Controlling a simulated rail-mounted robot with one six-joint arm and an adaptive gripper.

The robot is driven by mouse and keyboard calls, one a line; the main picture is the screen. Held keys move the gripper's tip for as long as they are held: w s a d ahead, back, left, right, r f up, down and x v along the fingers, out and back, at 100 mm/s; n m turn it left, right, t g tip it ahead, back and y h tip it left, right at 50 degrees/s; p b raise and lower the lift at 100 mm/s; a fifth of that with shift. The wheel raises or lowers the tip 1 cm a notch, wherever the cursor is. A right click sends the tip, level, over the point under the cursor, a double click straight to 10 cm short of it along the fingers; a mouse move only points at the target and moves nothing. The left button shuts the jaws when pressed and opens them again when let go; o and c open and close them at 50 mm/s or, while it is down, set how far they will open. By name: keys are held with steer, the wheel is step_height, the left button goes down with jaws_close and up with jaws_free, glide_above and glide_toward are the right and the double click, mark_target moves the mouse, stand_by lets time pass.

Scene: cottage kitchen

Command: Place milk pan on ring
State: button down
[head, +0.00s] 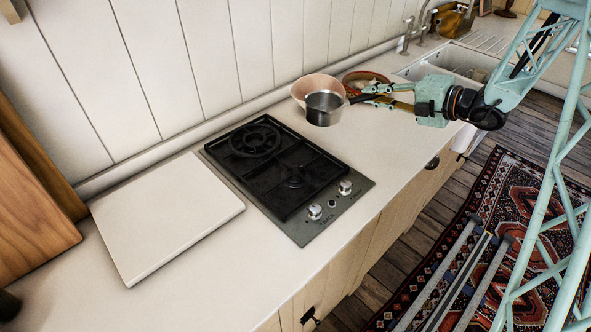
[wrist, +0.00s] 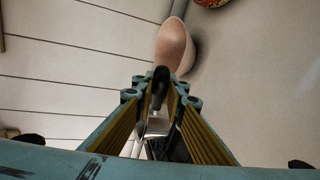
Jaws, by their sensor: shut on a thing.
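The milk pan (head: 323,109) is a small steel pan with a dark handle, just beyond the upper right corner of the hob in the head view. My gripper (head: 372,95) is shut on its handle from the right. The pan looks roughly upright; I cannot tell its height above the counter. In the wrist view the dark handle (wrist: 161,86) lies between the fingers of my gripper (wrist: 160,92); the pan's body is not clear there. The black hob (head: 332,205) has a round ring (head: 256,140) at its back left and a smaller burner (head: 295,181) towards the front. Both look empty.
A pink-copper bowl (head: 307,84) stands close behind the pan, also in the wrist view (wrist: 171,44). An orange-brown bowl (head: 352,78) is near my gripper. A white board (head: 165,215) lies left of the hob. Two knobs sit at the hob's front; the wall runs behind.

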mark_target(333, 121)
steer(key=shift+s+a+r+n+g+y+p, duration=0.1)
steer(key=shift+s+a+n+g+y+p, duration=0.15)
steer(key=shift+n+g+y, duration=0.25)
steer(key=shift+s+a+r+n+g+y+p, duration=0.15)
steer(key=shift+s+n+g+y, duration=0.15)
steer(key=shift+n+g, duration=0.3)
steer(key=shift+s+d+f+n+g+y, duration=0.1)
steer(key=shift+s+f+n+g+y, duration=0.1)
steer(key=shift+s+n+g+y, duration=0.35)
steer(key=s+d+f+n+g+y+p, duration=0.1)
steer(key=s+d+f+n+g+p, duration=0.1)
steer(key=s+d+n+g, duration=0.2)
steer(key=shift+s+f+g, duration=0.35)
steer(key=shift+s+g, duration=0.25)
steer(key=shift+g, duration=0.05)
steer(key=shift+a, duration=0.15)
steer(key=r+b+x, duration=0.1)
steer(key=x, duration=0.4)
steer(key=s+r+x, duration=0.1)
steer(key=x, duration=0.4)
steer(key=s+a+r+b+x, duration=0.1)
steer(key=x, duration=0.4)
steer(key=shift+a+b, duration=0.25)
steer(key=shift+b, duration=0.1)
steer(key=shift+f, duration=0.1)
steer(key=shift+f+b, duration=0.5)
steer(key=shift+f, duration=1.15)
